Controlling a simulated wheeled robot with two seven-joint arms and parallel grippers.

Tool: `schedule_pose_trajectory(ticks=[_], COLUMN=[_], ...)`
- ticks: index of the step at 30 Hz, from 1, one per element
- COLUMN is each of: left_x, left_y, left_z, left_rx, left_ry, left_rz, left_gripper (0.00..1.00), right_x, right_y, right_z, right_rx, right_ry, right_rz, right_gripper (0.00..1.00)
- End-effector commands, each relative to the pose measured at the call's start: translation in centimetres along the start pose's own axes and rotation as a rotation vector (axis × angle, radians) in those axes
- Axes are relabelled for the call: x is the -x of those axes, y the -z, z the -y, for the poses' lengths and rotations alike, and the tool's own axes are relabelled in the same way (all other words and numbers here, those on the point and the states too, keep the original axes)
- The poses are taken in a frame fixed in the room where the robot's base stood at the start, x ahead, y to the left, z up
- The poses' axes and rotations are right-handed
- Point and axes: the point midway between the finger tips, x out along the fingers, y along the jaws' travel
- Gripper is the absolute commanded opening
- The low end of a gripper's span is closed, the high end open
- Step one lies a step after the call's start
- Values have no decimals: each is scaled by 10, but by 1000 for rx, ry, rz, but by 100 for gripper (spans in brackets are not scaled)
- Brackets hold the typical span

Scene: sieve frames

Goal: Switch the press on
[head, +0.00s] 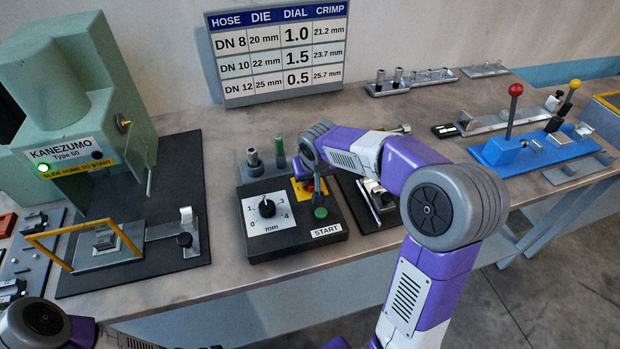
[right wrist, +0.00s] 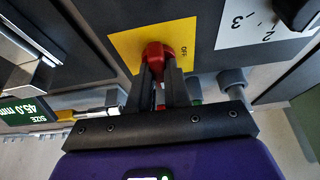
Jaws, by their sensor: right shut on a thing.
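The green press (head: 75,95), marked KANEZUMO Type 60, stands at the left with a lit green lamp (head: 42,168) on its front. Its control box (head: 285,238) has a dial (head: 267,208) and a green START button (head: 320,212). A red switch knob (right wrist: 154,54) sits on a yellow plate (right wrist: 125,45) with the word OFF beside it. In the head view the yellow plate (head: 301,190) is partly covered by my right arm. My right gripper (right wrist: 160,72) is shut on the red knob, one finger on each side. My left gripper is not shown.
A crimp chart (head: 280,60) stands at the back. Small posts (head: 253,160) stand behind the control box. A digital gauge (right wrist: 38,112) lies near my right gripper. A blue lever unit (head: 515,148) stands at the right. A yellow bar (head: 75,228) crosses before the press.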

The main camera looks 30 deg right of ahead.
Motion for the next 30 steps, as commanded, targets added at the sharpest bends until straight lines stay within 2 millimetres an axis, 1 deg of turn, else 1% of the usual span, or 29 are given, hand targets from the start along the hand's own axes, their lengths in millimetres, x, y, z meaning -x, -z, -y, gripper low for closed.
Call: schedule_pose_trajectory(ticks=[10,11,15,24,26,30], left_x=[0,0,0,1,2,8], left_y=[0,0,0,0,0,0], left_z=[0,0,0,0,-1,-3], left_rx=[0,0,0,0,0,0], left_ry=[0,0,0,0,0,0], left_rz=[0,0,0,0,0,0], left_gripper=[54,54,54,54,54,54], right_x=[1,1,0,2,7,30], right_y=[1,1,0,0,1,2], right_z=[0,0,0,0,0,0], right_rx=[-7,-7,-5,-4,-4,-4], right_ry=[0,0,0,0,1,2], right_rz=[-1,-1,0,0,-2,-4], right_gripper=[0,22,43,43,43,43])
